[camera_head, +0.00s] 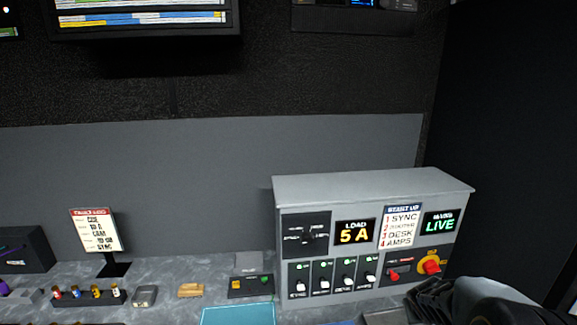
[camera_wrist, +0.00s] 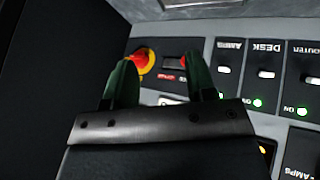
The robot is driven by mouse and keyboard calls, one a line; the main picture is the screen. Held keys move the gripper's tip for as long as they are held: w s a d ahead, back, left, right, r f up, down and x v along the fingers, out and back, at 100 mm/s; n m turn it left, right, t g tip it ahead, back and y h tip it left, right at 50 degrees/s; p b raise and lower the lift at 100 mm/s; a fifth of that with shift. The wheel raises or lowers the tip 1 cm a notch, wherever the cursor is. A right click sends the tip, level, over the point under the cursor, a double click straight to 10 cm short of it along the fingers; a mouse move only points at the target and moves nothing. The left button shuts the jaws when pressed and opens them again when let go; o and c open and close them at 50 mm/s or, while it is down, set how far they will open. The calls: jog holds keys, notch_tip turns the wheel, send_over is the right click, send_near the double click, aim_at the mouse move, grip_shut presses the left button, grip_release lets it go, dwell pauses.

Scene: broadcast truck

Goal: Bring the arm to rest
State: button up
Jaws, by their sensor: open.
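My arm (camera_head: 492,302) reaches in from the bottom right corner of the head view. My gripper (camera_head: 425,297) is dark and sits low in front of the right end of the grey power panel (camera_head: 375,187). In the wrist view my gripper (camera_wrist: 162,80) is open, with two dark green fingers apart and nothing held between them. The red knob on a yellow plate (camera_wrist: 143,60) shows between the fingers, beyond them; whether a finger touches the panel cannot be told. The knob also shows uncovered in the head view (camera_head: 432,267).
The panel has a row of white switches (camera_head: 322,284) with green lights, a red switch (camera_head: 393,275), and displays reading "LOAD 5 A" and "LIVE". A sign (camera_head: 96,230), small coloured pegs (camera_head: 95,293) and a button box (camera_head: 250,285) stand on the desk. A dark wall (camera_head: 515,140) is at right.

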jog(key=s+a+r+y+b, duration=0.1)
jog(key=s+a+r+y, duration=0.1)
jog(key=s+a, duration=0.4)
jog(key=s+a+r+y+b, duration=0.2)
jog(key=s+a+r, duration=0.3)
jog(key=a, duration=0.7)
jog(key=shift+s+a+n, duration=0.3)
jog(key=shift+s+n, duration=0.1)
jog(key=shift+s, duration=0.3)
